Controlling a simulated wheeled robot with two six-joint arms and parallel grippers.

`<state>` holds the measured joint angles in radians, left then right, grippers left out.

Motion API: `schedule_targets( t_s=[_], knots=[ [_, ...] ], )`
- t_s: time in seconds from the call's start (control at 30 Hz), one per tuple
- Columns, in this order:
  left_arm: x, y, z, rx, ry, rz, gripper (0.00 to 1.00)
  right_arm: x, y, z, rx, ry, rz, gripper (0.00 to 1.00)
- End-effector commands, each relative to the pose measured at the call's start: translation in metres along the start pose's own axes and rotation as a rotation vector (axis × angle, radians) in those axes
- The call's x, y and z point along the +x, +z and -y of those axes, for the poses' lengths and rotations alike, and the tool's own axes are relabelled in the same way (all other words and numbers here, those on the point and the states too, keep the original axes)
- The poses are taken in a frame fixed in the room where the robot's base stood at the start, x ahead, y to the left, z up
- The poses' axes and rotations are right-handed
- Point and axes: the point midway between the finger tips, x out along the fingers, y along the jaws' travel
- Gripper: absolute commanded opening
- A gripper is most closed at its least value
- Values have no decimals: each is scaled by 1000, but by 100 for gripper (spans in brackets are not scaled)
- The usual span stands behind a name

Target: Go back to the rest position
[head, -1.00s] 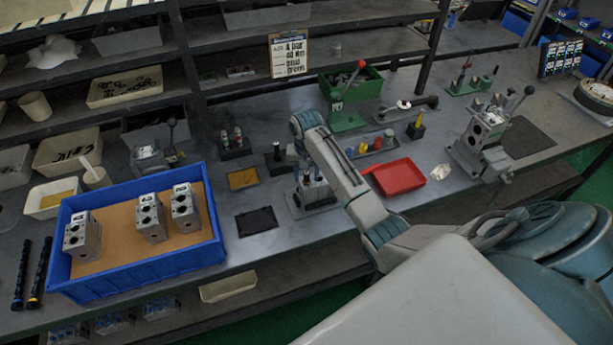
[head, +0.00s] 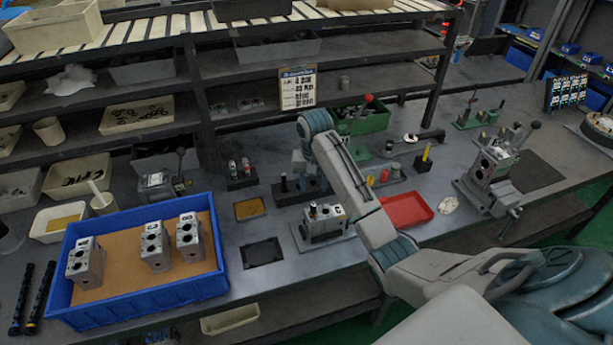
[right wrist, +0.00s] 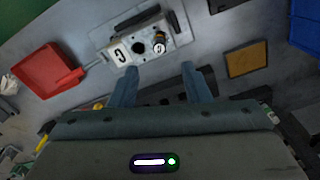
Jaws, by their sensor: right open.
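My right gripper (head: 308,182) hangs from my arm above the middle of the bench. Its two fingers (right wrist: 158,80) are apart in the right wrist view, with nothing between them. A grey valve block (head: 325,220) sits in a fixture on the bench, just in front of and below the gripper. It also shows in the right wrist view (right wrist: 150,47), beyond the fingertips and apart from them. Three more valve blocks, a left one (head: 85,262), a middle one (head: 154,246) and a right one (head: 189,237), stand in the blue tray (head: 140,308). My left gripper is not in view.
A red tray (head: 407,210) lies right of the fixture. A black post rack (head: 300,190) stands behind it. A lever fixture (head: 490,178) stands further right, and a green bin (head: 362,122) is at the back. Shelves rise behind the bench.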

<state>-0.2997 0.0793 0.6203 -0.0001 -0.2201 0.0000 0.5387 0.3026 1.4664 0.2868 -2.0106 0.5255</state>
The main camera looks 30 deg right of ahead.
Motion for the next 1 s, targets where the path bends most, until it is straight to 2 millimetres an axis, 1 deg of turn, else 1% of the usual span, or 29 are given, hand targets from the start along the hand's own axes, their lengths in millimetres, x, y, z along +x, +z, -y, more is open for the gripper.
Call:
schedule_targets(
  t_s=[0.23, 0.27, 0.37, 0.47, 0.57, 0.6, 0.67, 0.7, 0.77, 0.83, 0.87, 0.9, 1.0],
  knots=[
    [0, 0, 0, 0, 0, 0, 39, 1, 1, 0, -2, 0, 0, 43],
    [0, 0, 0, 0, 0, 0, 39, 3, 2, 0, -5, 1, -1, 43],
    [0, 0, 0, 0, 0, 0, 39, 16, 15, -2, -32, 4, -12, 43],
    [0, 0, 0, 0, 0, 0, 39, 38, 42, -6, -89, 10, -37, 43],
    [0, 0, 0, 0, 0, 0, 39, 63, 80, -12, -166, 12, -70, 43],
    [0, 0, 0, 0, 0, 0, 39, 71, 95, -15, -198, 13, -87, 43],
    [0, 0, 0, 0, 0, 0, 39, 81, 119, -20, -245, 11, -109, 43],
    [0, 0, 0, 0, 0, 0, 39, 87, 136, -24, -275, 11, -122, 43],
    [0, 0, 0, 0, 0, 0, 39, 94, 160, -29, -319, 9, -143, 43],
    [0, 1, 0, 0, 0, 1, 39, 99, 189, -37, -369, 6, -168, 43],
    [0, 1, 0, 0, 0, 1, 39, 100, 201, -40, -389, 4, -179, 43],
    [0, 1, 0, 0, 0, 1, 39, 100, 217, -45, -415, 3, -193, 43],
    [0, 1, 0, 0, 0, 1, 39, 98, 253, -56, -475, -1, -227, 43]
  ],
)
